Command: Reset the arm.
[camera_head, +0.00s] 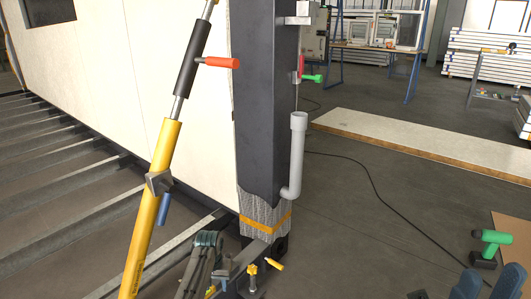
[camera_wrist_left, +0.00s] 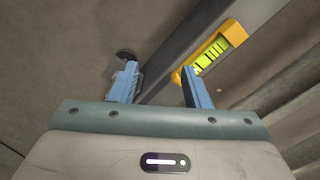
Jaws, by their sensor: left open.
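My left gripper (camera_wrist_left: 158,70) shows in the left wrist view with its two blue fingers spread apart and nothing between them. A yellow spirit level (camera_wrist_left: 212,52) with a bright green vial lies just beyond the right finger, along a grey metal beam (camera_wrist_left: 178,42). Whether the finger touches the level cannot be told.
A dark post (camera_head: 267,100) stands mid-view beside a pale panel (camera_head: 180,100). A yellow brace (camera_head: 153,215) leans in front. A grey pipe (camera_head: 297,150) runs down the post. A green-handled tool (camera_head: 490,245) sits at the right. The floor at right has a black cable.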

